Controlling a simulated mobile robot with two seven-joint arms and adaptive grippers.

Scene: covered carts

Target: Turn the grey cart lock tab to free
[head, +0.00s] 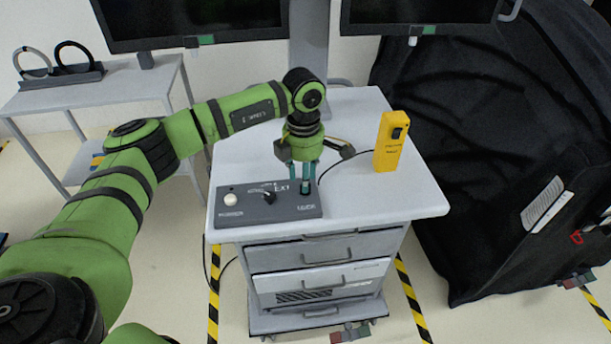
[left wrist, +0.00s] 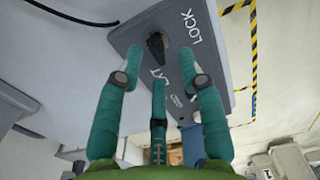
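The grey cart (head: 400,195) stands in the middle of the head view. A small tab with red and green parts (head: 350,333) shows low at its foot, near the bottom edge; its setting is too small to tell. My left gripper (head: 305,186) is above the cart top, fingers pointing down by the right end of a grey control box (head: 225,212), far above the tab. In the left wrist view its teal fingers (left wrist: 158,62) are apart with nothing between them. The box's black knob (left wrist: 158,47) lies beyond the fingertips. My right gripper is not in view.
A yellow device (head: 388,148) stands on the cart's back right. A black covered cart (head: 470,150) stands at right, with a similar tab (head: 577,281) at its foot. A side table (head: 110,88) is at left. Striped tape (head: 411,300) and open floor flank the grey cart.

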